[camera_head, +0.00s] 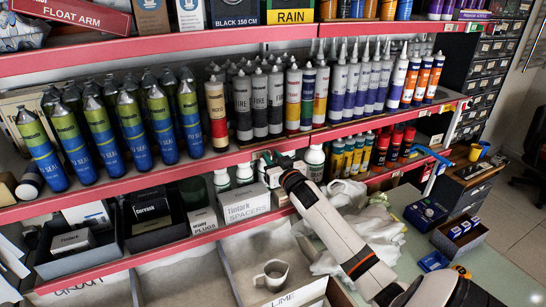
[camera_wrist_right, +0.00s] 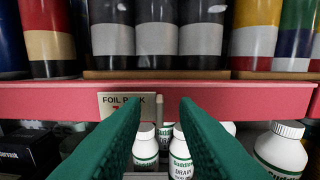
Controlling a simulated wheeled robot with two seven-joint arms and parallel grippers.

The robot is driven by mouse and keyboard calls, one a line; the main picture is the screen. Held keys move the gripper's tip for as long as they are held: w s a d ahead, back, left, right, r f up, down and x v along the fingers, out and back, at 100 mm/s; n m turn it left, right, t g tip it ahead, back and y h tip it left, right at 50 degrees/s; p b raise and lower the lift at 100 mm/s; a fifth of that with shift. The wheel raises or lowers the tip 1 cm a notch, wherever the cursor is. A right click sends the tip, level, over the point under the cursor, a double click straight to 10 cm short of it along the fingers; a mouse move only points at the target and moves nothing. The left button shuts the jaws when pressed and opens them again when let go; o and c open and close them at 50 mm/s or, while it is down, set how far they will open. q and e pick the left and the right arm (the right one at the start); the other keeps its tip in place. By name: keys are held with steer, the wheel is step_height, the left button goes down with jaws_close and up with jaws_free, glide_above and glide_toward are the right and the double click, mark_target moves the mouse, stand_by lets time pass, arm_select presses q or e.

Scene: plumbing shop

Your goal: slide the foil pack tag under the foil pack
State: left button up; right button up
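The foil pack tag (camera_wrist_right: 112,106) is a pale label with dark "FOIL PACK" lettering on the red shelf edge (camera_wrist_right: 230,101) in the right wrist view. One finger covers part of it. My right gripper (camera_wrist_right: 162,106) is open in front of the shelf edge, its two green fingers apart, the gap right of the lettering. In the head view the right gripper (camera_head: 266,160) is at the middle shelf's red edge; I cannot make out the tag there. Black tubes with grey bands (camera_wrist_right: 157,40) stand above; I cannot tell which item is the foil pack. My left gripper is not in view.
Blue-green bottles (camera_head: 135,127) and other cartridges (camera_head: 345,90) line the middle shelf. White bottles (camera_wrist_right: 281,146), a Spacers box (camera_head: 246,202) and grey bins (camera_head: 80,258) are below. A crumpled cloth (camera_head: 370,235) lies beneath my right arm.

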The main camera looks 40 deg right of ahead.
steer(key=shift+w, duration=0.1)
jaws_close()
steer(key=shift+a, duration=0.1)
